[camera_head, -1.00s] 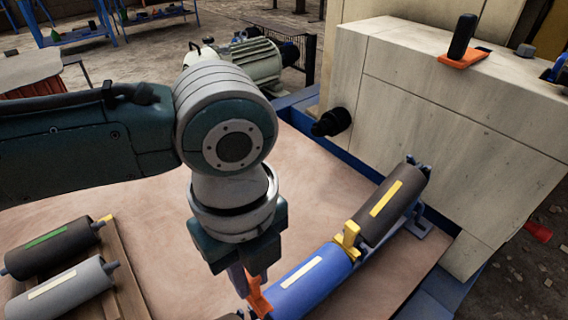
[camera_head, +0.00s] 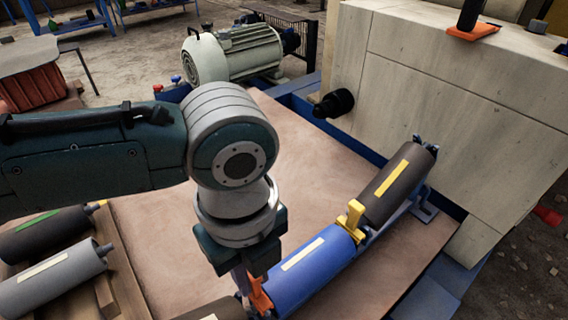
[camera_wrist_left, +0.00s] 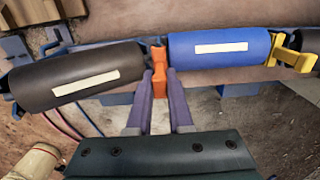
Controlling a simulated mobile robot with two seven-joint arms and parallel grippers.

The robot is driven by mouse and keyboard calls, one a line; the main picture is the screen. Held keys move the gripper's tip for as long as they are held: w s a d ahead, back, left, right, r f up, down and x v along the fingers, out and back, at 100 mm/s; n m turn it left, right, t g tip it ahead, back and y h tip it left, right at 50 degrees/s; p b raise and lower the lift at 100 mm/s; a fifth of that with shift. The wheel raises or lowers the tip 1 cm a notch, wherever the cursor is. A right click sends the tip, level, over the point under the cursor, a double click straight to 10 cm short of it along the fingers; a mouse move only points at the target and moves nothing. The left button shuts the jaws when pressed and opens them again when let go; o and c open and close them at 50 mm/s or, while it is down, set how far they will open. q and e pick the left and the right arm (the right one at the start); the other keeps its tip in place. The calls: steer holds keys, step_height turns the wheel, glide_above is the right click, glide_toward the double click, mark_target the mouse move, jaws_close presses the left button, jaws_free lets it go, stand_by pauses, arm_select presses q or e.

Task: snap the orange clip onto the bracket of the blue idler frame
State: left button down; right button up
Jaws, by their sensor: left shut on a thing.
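My left gripper (camera_head: 250,285) is shut on the orange clip (camera_head: 260,298), low at the near end of the blue roller (camera_head: 312,268). In the left wrist view the fingers (camera_wrist_left: 161,88) hold the clip (camera_wrist_left: 159,72) between a dark roller (camera_wrist_left: 75,77) and the blue roller (camera_wrist_left: 220,47). The blue idler frame (camera_head: 420,212) carries the rollers; its bracket at the clip is mostly hidden. I cannot tell whether the clip is seated on it. A yellow clip (camera_head: 353,219) stands between the blue roller and the far dark roller (camera_head: 398,187). My right gripper is not in view.
Loose rollers (camera_head: 55,278) lie on a wooden rack at the left. A pale block (camera_head: 440,110) with a black knob (camera_head: 333,104) stands at the right. Another orange piece (camera_head: 473,31) lies on top of it. A motor (camera_head: 235,52) stands behind. The board (camera_head: 150,230) between is bare.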

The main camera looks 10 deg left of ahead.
arm_select(q)
steer(key=shift+p, duration=0.7)
stand_by(1.5)
steer(key=shift+f+b, duration=1)
steer(key=shift+f, duration=0.35)
steer(key=shift+r, duration=0.15)
steer(key=shift+r+p, duration=0.95)
steer(key=shift+p, duration=0.25)
steer(key=shift+p, duration=0.45)
stand_by(0.9)
steer(key=shift+f+b, duration=0.95)
steer(key=shift+f, duration=0.15)
steer(key=c, duration=0.7)
jaws_free()
steer(key=shift+c, duration=0.2)
